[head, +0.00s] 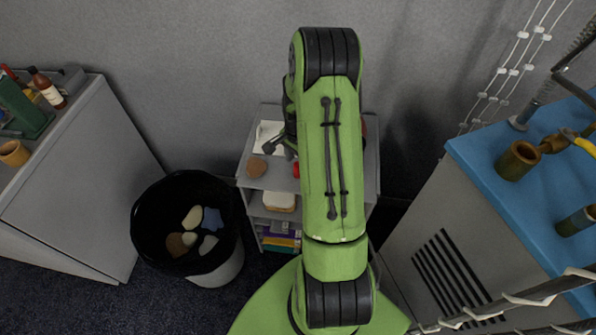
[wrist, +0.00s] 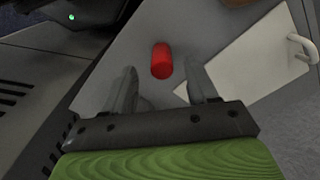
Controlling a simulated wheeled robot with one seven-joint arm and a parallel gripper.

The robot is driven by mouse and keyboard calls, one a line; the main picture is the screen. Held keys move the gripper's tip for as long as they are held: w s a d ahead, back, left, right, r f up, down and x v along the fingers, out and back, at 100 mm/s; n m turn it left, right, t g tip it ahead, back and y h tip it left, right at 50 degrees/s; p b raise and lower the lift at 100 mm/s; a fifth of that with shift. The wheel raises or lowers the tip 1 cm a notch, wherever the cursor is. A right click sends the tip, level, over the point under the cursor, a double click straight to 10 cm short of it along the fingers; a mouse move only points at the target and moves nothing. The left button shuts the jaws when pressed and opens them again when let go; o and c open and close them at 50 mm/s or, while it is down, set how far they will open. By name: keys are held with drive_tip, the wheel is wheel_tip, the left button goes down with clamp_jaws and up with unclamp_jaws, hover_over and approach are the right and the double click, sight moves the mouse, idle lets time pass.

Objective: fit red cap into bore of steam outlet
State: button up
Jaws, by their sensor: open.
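The red cap (wrist: 161,61) lies on the grey top of a small shelf cart in the wrist view. In the head view only a small red part of it (head: 296,170) shows beside my arm. My gripper (wrist: 162,72) is open and empty, with its fingers on either side of the cap's near end in the picture; I cannot tell the height gap. On the blue-topped machine at right, an open brass cylinder (head: 517,161) with a side pipe looks like the steam outlet. A second brass cylinder (head: 577,221) stands nearer.
The cart (head: 247,183) also carries a white item (wrist: 249,68) beside the cap and a round brown item (head: 256,167). A black-lined bin (head: 146,222) stands left of the cart. Cables and rods (head: 541,291) cross near the blue machine top (head: 487,150).

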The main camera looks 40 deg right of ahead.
wheel_tip(320, 180, down, 4)
drive_tip(key=shift+w+d+f+b, duration=0.1)
drive_tip(key=shift+w+f+b, duration=0.05)
drive_tip(key=shift+b, duration=0.3)
clamp_jaws()
wheel_tip(320, 180, up, 10)
drive_tip(key=p, duration=0.2)
drive_tip(key=shift+p, duration=0.35)
drive_tip(key=w+a+f+n+p, duration=0.2)
drive_tip(key=w+a+n, duration=0.1)
drive_tip(key=a+n, duration=0.5)
drive_tip(key=w+a+f+n+p, duration=0.2)
drive_tip(key=a+n, duration=0.7)
drive_tip(key=a, duration=0.6)
drive_tip(key=shift+w+n, duration=0.3)
drive_tip(key=shift+w, duration=0.35)
